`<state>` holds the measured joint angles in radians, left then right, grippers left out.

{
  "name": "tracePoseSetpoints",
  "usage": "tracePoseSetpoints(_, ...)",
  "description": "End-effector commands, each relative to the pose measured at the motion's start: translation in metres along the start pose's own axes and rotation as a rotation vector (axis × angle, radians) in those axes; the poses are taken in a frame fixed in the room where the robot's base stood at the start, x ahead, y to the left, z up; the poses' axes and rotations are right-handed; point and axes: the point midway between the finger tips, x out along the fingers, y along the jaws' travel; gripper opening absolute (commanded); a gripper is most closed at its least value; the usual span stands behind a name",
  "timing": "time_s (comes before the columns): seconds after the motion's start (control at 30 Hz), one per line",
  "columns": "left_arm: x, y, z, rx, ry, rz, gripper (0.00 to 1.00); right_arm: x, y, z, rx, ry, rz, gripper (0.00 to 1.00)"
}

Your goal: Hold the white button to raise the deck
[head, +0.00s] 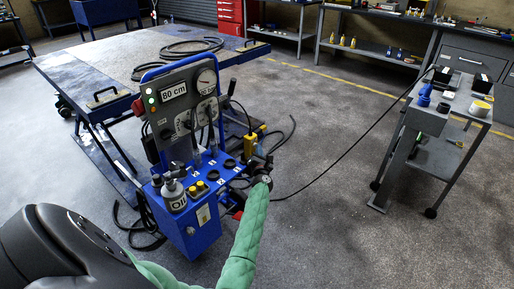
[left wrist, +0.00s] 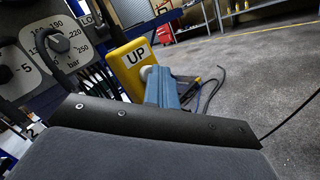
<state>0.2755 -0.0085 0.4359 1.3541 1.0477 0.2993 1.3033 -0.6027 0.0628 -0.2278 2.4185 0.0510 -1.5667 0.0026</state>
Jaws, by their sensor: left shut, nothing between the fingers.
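The yellow control box (head: 250,145) stands at the right side of the blue jack console (head: 196,235). In the left wrist view the yellow box (left wrist: 128,67) carries an "UP" label. The white button (left wrist: 147,72) shows beside that label, partly hidden by my left gripper (left wrist: 160,84). The gripper is shut and empty, its tips at the button; I cannot tell whether the button is pressed in. In the head view my left gripper (head: 260,163) is small and dark at the box. The deck (head: 120,62) lies level behind the console, and the display (head: 173,91) reads 80 cm. My right gripper is not in view.
A grey trolley (head: 455,155) with tools stands at the right, with a black cable running from it toward the console. Hoses (head: 190,46) lie on the deck. Workbenches and a red cabinet (head: 230,15) line the back. The floor at the front right is clear.

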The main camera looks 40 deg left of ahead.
Motion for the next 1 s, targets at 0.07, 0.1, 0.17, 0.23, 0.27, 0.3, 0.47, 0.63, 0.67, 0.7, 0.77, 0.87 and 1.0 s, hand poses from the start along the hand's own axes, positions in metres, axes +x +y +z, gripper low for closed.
tracePoseSetpoints(0.07, 0.0, 0.0, 0.0, 0.0, 0.0, 0.001, 0.0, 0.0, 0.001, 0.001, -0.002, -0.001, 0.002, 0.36)
tracePoseSetpoints(0.1, -0.001, 0.0, 0.0, 0.0, 0.0, 0.001, 0.0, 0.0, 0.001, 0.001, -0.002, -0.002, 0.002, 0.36)
tracePoseSetpoints(0.17, -0.002, -0.001, 0.001, 0.0, 0.0, 0.0, 0.0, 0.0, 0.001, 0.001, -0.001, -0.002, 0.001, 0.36)
tracePoseSetpoints(0.23, -0.004, -0.003, 0.003, 0.0, 0.0, 0.0, 0.0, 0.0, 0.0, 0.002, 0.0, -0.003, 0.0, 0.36)
tracePoseSetpoints(0.27, -0.005, -0.003, 0.003, 0.0, 0.0, 0.0, 0.0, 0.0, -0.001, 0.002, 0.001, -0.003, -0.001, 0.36)
tracePoseSetpoints(0.3, -0.006, -0.004, 0.004, 0.0, 0.0, 0.0, 0.0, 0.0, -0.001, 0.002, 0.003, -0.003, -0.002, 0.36)
tracePoseSetpoints(0.47, -0.011, -0.008, 0.009, 0.0, 0.0, 0.0, 0.0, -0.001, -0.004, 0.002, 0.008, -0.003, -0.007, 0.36)
tracePoseSetpoints(0.63, -0.014, -0.01, 0.01, 0.0, 0.0, 0.0, 0.0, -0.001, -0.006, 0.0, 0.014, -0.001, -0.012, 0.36)
tracePoseSetpoints(0.67, -0.014, -0.01, 0.01, 0.0, 0.0, 0.0, 0.0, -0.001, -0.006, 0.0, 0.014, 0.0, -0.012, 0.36)
tracePoseSetpoints(0.7, -0.014, -0.01, 0.01, 0.0, 0.0, 0.0, 0.0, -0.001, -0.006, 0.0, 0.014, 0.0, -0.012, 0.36)
tracePoseSetpoints(0.77, -0.014, -0.01, 0.01, 0.0, 0.0, 0.0, 0.0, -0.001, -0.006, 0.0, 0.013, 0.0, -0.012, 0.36)
tracePoseSetpoints(0.87, -0.014, -0.01, 0.01, 0.0, 0.0, 0.0, 0.0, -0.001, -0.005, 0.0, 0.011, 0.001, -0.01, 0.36)
tracePoseSetpoints(1.0, -0.017, -0.012, 0.012, 0.0, 0.0, -0.001, 0.0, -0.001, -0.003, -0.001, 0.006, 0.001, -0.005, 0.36)
